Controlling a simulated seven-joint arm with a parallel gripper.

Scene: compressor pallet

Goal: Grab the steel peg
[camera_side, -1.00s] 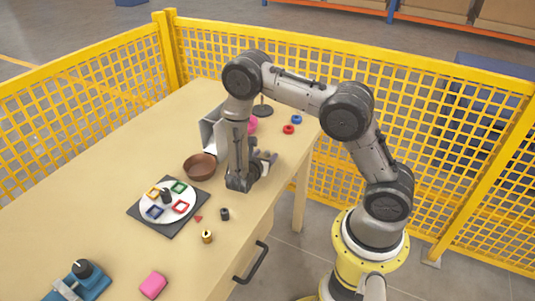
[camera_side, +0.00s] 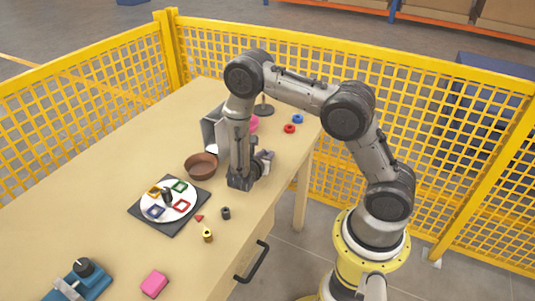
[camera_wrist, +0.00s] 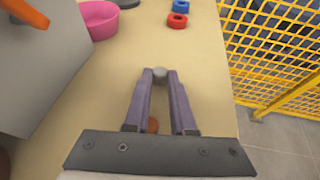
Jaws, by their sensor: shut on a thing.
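The steel peg (camera_wrist: 160,74) shows in the wrist view as a short grey round piece between my fingertips. My gripper (camera_wrist: 160,82) is shut on it, with one finger on each side. In the side view my gripper (camera_side: 240,183) points down, low over the table to the right of the brown bowl. The peg cannot be made out there. Whether it touches the table is unclear.
The brown bowl (camera_side: 201,166) and a grey upright panel (camera_side: 210,133) stand close by. A plate with coloured frames (camera_side: 168,220) lies nearer the front. Red (camera_wrist: 177,20) and blue (camera_wrist: 181,6) rings lie beyond the gripper. Yellow fencing (camera_wrist: 280,60) runs beside the table.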

